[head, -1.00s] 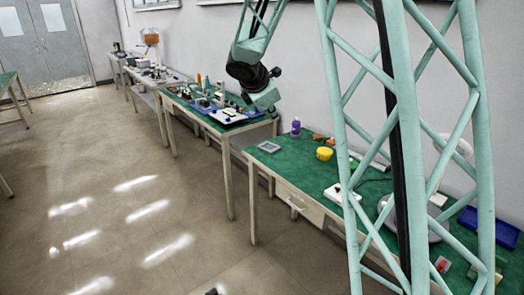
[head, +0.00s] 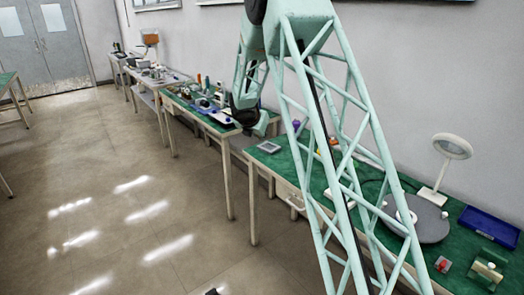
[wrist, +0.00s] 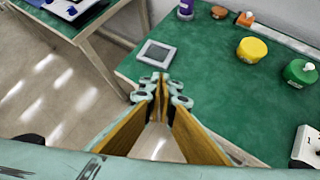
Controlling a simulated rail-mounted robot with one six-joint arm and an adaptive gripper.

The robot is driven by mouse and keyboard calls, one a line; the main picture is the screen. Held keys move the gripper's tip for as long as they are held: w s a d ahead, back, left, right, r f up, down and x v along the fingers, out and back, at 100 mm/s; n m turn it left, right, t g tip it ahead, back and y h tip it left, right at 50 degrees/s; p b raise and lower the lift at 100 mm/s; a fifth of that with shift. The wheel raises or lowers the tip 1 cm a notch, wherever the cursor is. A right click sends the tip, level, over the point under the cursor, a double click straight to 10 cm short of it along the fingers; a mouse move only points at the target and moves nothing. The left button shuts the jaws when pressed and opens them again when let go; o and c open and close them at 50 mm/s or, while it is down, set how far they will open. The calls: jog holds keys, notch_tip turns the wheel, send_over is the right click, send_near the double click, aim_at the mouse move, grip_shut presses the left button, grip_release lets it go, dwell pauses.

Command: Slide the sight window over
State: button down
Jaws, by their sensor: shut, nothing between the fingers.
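My gripper (wrist: 163,92) is shut and empty in the wrist view, its wooden-faced fingers pointing over the near left edge of a green-topped bench. In the head view it shows dark and small (head: 252,124) near the gap between two benches. I cannot identify the sight window for certain. A small clear-looking block with a pale knob (head: 487,269) stands at the front right of the near bench in the head view, far from my gripper. A grey square framed plate (wrist: 160,53) lies flat on the bench just beyond the fingertips.
A purple bottle (wrist: 186,9), yellow round container (wrist: 251,49) and green round container (wrist: 300,72) stand on the bench. A magnifier lamp (head: 452,147), grey disc (head: 418,220) and blue tray (head: 489,228) are farther right. My arm's lattice hides part of the bench.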

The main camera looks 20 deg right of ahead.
jog(key=w+f+n, duration=0.3)
jog(key=w+f, duration=0.1)
jog(key=f, duration=0.4)
jog(key=shift+w+y, duration=0.15)
jog(key=shift+y, duration=0.15)
jog(key=shift+f, duration=0.1)
jog(key=shift+d+f, duration=0.1)
jog(key=b, duration=0.1)
send_near(262, 150)
jog(key=shift+s+f, duration=0.3)
jog(key=shift+f, duration=0.65)
jog(key=shift+s+f, duration=0.3)
jog(key=shift+f, duration=0.6)
jog(key=shift+w+d+f, duration=0.25)
jog(key=shift+w+d, duration=0.15)
jog(key=shift+w, duration=0.2)
jog(key=shift+w+d+p, duration=0.45)
jog(key=shift+w+d, duration=0.5)
jog(key=shift+w, duration=0.3)
jog(key=shift+w+a+p, duration=0.1)
jog(key=shift+w+p, duration=0.1)
jog(key=shift+p, duration=0.1)
